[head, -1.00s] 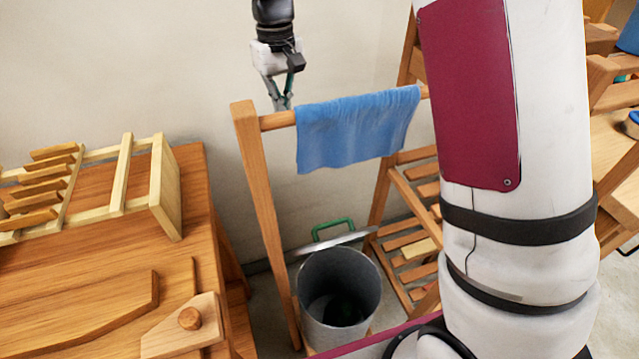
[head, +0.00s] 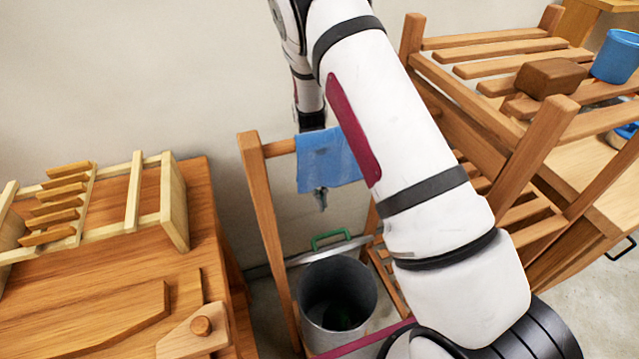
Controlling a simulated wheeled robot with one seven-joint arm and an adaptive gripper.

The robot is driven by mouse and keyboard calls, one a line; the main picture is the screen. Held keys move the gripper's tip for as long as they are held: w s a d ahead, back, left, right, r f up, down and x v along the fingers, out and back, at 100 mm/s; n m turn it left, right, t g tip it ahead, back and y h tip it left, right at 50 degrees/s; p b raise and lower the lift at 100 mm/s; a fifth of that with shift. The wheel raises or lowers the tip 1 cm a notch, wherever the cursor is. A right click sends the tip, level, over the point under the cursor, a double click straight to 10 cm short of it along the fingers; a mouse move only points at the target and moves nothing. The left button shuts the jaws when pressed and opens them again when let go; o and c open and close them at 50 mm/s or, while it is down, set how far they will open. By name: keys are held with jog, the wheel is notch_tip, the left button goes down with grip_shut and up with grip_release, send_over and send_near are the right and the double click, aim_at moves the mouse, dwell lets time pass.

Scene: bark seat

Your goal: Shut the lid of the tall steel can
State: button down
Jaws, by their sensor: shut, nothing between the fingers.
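The tall steel can (head: 316,335) stands on the floor below the wooden rail, its mouth open and dark inside. Its lid (head: 333,249) is swung up at the back and seen nearly edge-on, with a green handle (head: 331,236) on its far side. My gripper (head: 321,205) points down beyond the blue cloth, above the lid and apart from it in the picture. Its fingertips are together, with nothing in them. The cloth hides the upper part of the gripper, and my arm covers the right end of the rail.
A blue cloth (head: 325,160) hangs over the wooden rack (head: 262,205) in front of my gripper. A wooden table (head: 90,290) with a dish rack (head: 135,195) stands left. A slatted shelf (head: 520,70) with a brown block (head: 555,77) and blue pot (head: 616,57) stands right.

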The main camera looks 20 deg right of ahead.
jog(key=shift+s+f+p, duration=0.3)
jog(key=shift+s, duration=0.5)
jog(key=shift+s+f+p, duration=0.25)
jog(key=shift+s+p, duration=0.05)
jog(key=shift+s, duration=0.45)
jog(key=shift+s+f+p, duration=0.3)
jog(key=shift+s, duration=0.5)
